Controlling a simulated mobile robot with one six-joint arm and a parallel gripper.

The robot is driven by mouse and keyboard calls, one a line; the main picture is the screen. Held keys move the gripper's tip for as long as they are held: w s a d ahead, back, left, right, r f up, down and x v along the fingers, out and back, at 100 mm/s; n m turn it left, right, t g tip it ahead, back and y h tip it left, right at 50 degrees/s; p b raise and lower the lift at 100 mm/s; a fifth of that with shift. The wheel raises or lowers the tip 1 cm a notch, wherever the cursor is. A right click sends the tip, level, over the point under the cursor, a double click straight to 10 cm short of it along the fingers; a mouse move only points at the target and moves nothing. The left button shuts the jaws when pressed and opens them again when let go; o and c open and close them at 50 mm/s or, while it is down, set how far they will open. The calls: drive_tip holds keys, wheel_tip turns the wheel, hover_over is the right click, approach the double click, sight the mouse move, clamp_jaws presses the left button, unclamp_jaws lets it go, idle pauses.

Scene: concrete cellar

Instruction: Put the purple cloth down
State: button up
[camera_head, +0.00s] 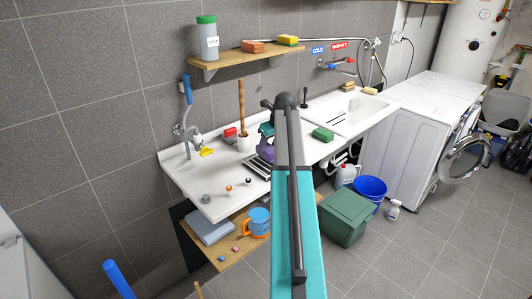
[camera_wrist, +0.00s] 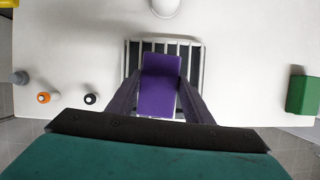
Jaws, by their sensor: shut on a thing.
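The purple cloth (camera_wrist: 158,86) is a folded purple block between the two dark fingers of my gripper (camera_wrist: 160,97). My gripper is shut on it. In the head view the cloth (camera_head: 266,153) shows beneath my gripper (camera_head: 267,140), partly hidden by my arm. A pale slatted rack (camera_wrist: 131,60) with a dark inside lies under the cloth on the white counter (camera_wrist: 70,60). The cloth covers the middle of the rack. The rack (camera_head: 257,168) also shows in the head view. I cannot tell whether the cloth touches its slats.
Small knobs or stoppers (camera_head: 228,188) stand left of the rack. The counter between rack and green sponge looks clear.

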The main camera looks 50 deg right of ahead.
sight(269, 147)
drive_tip(key=shift+w+d, duration=0.25)
drive_tip(key=shift+w, duration=0.25)
drive_tip(key=shift+w+f, duration=0.15)
drive_tip(key=shift+f+p, duration=1.2)
drive_tip(key=shift+f, duration=0.25)
drive_tip(key=o, duration=0.9)
drive_tip(key=shift+o, duration=0.2)
drive_tip(key=shift+f+b, duration=0.3)
drive_tip(key=shift+b, duration=0.15)
drive_tip(key=shift+b+v, duration=1.9)
drive_tip(key=shift+v, duration=5.15)
drive_tip(key=shift+f, duration=0.1)
